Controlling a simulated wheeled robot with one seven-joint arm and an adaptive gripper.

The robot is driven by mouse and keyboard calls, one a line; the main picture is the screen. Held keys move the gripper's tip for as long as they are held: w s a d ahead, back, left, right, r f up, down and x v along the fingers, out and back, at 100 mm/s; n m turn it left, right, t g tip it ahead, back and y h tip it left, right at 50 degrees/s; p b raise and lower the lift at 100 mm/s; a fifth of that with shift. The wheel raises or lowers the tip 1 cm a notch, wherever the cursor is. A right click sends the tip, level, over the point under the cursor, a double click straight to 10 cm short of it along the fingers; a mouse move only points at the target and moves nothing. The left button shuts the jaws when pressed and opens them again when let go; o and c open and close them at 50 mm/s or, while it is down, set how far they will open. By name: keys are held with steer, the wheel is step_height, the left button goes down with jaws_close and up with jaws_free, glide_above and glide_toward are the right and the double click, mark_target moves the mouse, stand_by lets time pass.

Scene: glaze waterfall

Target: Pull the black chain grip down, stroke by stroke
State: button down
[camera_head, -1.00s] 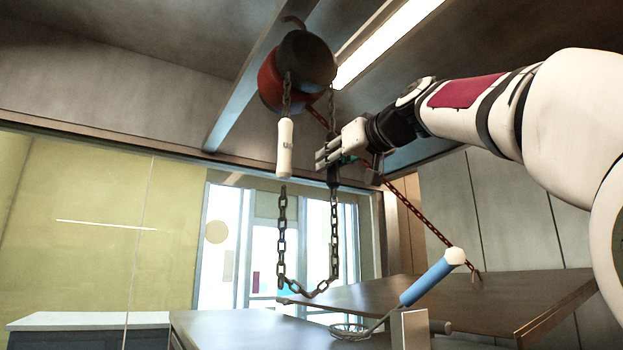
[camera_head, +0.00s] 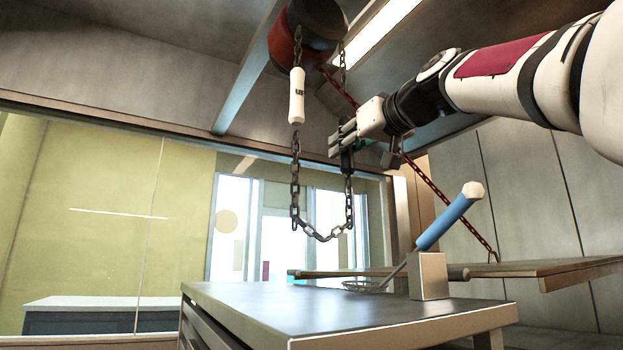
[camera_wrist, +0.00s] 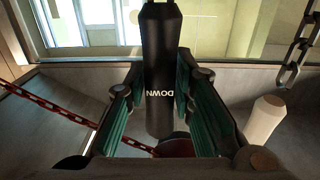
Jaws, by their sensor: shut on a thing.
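The black grip (camera_head: 347,160), marked DOWN, hangs upright on a chain below the black and red hoist (camera_head: 312,32). In the wrist view the black grip (camera_wrist: 162,65) stands between my two green-lined fingers. My gripper (camera_head: 343,142) is shut around it, and the fingers hide part of it in the head view. The white grip (camera_head: 297,95), marked UP, hangs on the left side of the chain, close under the hoist. It also shows in the wrist view (camera_wrist: 265,120). The dark chain loop (camera_head: 322,235) hangs below both grips.
A red chain (camera_head: 440,205) slants from the hoist to a wide board (camera_head: 570,266) at right. The space around the chain loop is clear.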

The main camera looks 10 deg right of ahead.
mark_target(346, 118)
step_height(346, 118, down, 10)
steer(key=b, duration=0.9)
steer(key=shift+r, duration=0.25)
step_height(346, 118, up, 17)
steer(key=p, duration=1.7)
steer(key=shift+r+p, duration=0.15)
steer(key=shift+p, duration=0.15)
step_height(346, 118, down, 17)
steer(key=b, duration=1.8)
